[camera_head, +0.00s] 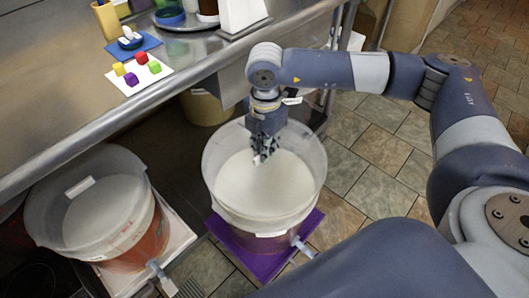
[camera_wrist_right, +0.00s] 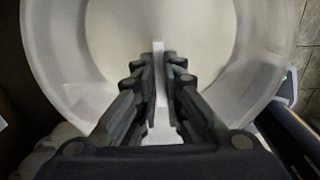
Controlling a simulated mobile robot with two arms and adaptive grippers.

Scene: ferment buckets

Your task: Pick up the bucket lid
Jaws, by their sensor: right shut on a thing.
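A round, pale, translucent bucket lid (camera_head: 290,178) lies at the top of the right-hand bucket (camera_head: 252,225). My right gripper (camera_head: 263,155) reaches down over the lid from above. In the right wrist view, its two dark fingers (camera_wrist_right: 159,82) are shut on a thin, upright white handle (camera_wrist_right: 158,58) at the lid's middle. The pale lid (camera_wrist_right: 115,35) fills the area behind the fingers. I cannot tell whether the lid is touching the bucket or raised. My left gripper is not in view.
A second bucket (camera_head: 135,245) with a similar lid (camera_head: 100,215) stands at the left on a pale base. The right-hand bucket stands on a purple base (camera_head: 245,262). A steel counter (camera_head: 60,85) with colored cubes on a white card (camera_head: 125,84) runs behind. Tiled floor (camera_head: 385,140) is clear at right.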

